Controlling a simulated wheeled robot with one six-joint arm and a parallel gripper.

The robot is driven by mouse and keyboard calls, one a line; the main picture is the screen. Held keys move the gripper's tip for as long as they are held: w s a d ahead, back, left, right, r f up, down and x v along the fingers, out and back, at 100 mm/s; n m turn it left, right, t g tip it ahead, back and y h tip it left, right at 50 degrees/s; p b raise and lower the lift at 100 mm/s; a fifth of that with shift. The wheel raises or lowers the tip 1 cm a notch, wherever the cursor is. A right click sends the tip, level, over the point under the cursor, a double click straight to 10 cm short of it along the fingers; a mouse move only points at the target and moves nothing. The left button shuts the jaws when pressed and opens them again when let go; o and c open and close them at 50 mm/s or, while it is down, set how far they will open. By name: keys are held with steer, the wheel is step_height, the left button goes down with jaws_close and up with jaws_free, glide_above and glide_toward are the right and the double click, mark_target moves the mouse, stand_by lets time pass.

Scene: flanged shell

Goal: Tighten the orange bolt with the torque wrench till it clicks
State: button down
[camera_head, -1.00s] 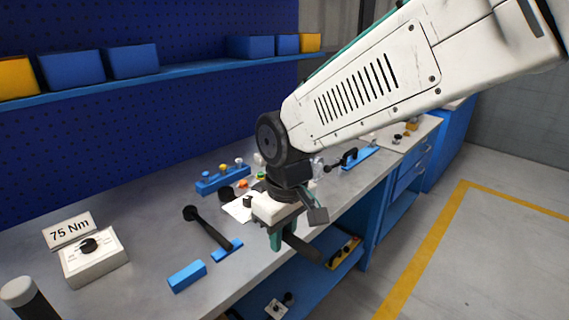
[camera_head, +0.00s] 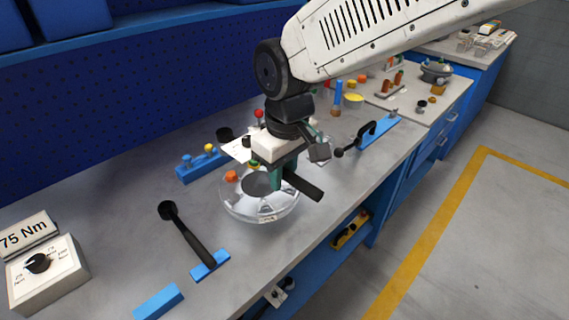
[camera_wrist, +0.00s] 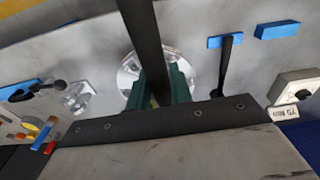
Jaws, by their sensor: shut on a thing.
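My gripper (camera_head: 278,183) has green fingers and is shut on a dark bar, which I take for the torque wrench (camera_head: 304,186). Its handle sticks out to the right, past the fingers. A dark round disc (camera_head: 255,185), apparently its head, shows on the left over the clear flanged shell (camera_head: 266,215). The orange bolt (camera_head: 231,176) shows at the shell's back left rim. I cannot tell whether the head touches any bolt. In the wrist view the bar (camera_wrist: 146,35) runs between the green fingers (camera_wrist: 160,92), above the shell (camera_wrist: 128,78).
Another black round-headed tool (camera_head: 187,233) lies on a blue rest (camera_head: 210,265) at the left. A dial box (camera_head: 48,270) stands beside a 75 Nm sign (camera_head: 27,236). A blue holder (camera_head: 203,165) is behind the shell.

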steer(key=shift+s+f, duration=0.1)
steer(key=shift+f, duration=3.85)
steer(key=shift+s+a, duration=0.1)
steer(key=s+a+m, duration=0.5)
steer(key=a, duration=0.1)
steer(key=shift+a+f+t, duration=0.15)
steer(key=shift+a+t, duration=0.15)
steer(key=shift+a, duration=0.05)
stand_by(0.6)
steer(key=shift+s+d, duration=0.1)
